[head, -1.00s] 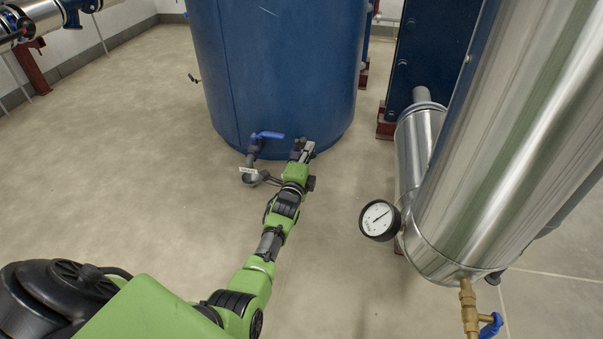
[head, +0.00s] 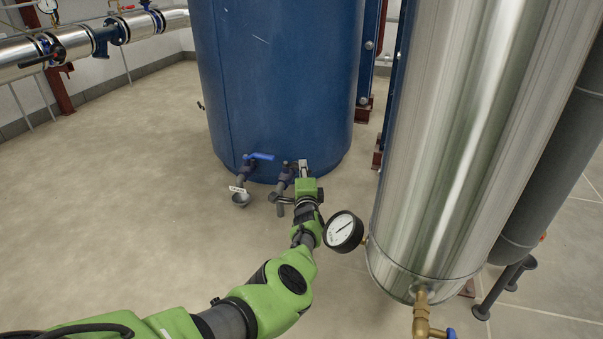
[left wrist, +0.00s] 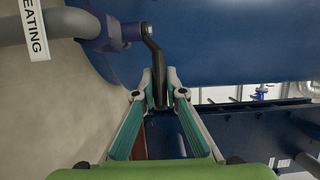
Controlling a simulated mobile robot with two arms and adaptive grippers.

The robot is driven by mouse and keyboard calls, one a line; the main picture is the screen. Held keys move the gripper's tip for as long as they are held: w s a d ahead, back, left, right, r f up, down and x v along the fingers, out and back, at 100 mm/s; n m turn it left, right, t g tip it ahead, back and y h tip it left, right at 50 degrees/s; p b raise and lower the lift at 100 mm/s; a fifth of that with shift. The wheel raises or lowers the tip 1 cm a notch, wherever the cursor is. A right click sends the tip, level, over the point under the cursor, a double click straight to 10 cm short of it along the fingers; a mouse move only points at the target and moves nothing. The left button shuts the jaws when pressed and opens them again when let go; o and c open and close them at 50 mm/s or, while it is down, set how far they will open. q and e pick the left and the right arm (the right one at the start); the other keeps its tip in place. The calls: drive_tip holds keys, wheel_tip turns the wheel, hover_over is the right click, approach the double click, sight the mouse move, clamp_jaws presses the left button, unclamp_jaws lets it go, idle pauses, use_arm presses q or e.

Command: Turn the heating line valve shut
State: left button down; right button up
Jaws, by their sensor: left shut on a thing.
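The heating line valve has a grey-blue body (left wrist: 112,35) on a grey pipe in the left wrist view, with a partly cut-off label reading "EATING" (left wrist: 34,28). Its dark lever handle (left wrist: 152,55) runs from the body down between my left fingers. My left gripper (left wrist: 159,88) is shut on this handle, one finger on each side. In the head view my left gripper (head: 303,166) is at the foot of the blue tank (head: 275,80), beside a grey outlet pipe (head: 284,182); it hides most of the handle there. My right gripper is not in view.
A pressure gauge (head: 343,231) on the shiny metal cylinder (head: 450,150) stands close to the right of my arm. The floor at left is clear.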

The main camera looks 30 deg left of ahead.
use_arm(q)
drive_tip(key=shift+w+r+y, duration=0.1)
drive_tip(key=shift+w+y, duration=0.15)
drive_tip(key=shift+y, duration=0.05)
idle(0.5)
drive_tip(key=c, duration=2.1)
unclamp_jaws()
drive_tip(key=shift+s, duration=0.2)
